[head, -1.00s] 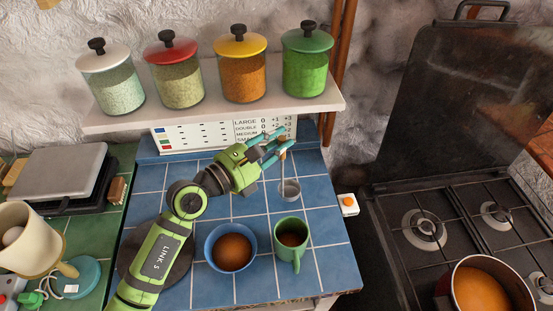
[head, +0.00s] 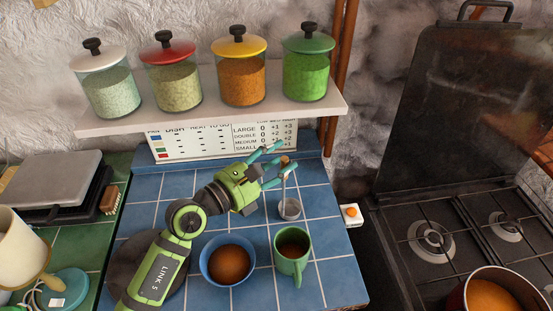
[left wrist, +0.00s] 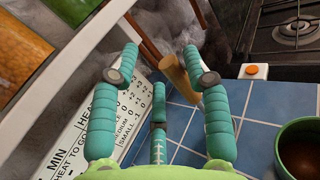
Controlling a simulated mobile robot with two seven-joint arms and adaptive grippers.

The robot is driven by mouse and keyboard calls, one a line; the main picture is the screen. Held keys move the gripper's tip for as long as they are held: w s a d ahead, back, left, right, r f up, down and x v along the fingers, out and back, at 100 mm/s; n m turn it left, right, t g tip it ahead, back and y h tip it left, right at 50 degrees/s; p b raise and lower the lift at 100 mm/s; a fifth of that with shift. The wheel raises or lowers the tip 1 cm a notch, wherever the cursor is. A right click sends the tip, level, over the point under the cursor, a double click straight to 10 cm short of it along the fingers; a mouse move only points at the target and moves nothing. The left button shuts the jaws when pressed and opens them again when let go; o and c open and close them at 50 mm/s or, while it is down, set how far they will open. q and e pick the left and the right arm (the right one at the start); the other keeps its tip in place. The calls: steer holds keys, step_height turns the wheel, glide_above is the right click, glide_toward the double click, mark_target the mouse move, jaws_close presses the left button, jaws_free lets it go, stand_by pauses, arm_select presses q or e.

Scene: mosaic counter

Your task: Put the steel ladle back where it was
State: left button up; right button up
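The steel ladle has its round cup (head: 289,208) low over the blue tiled counter, right of centre. Its thin handle rises steeply to a wooden end (head: 285,161); this wooden grip also shows in the left wrist view (left wrist: 176,72). My left gripper (head: 285,157) is open, its teal fingers spread around the wooden end. In the left wrist view the grip lies close to the right-hand finger, with clear space to the left-hand finger. I cannot tell whether the handle touches a finger or what supports the ladle. My right gripper is not in view.
A blue bowl (head: 228,262) and a green mug (head: 291,252) of brown liquid stand in front. A shelf (head: 215,113) with several lidded jars overhangs the back, above a menu card (head: 262,134). A stove (head: 465,240) with a pot (head: 493,292) is at right.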

arm_select(q)
steer(key=shift+r, duration=0.1)
steer(key=b+v, duration=0.4)
steer(key=v, duration=0.8)
steer(key=shift+b, duration=0.4)
steer(key=shift+r, duration=0.1)
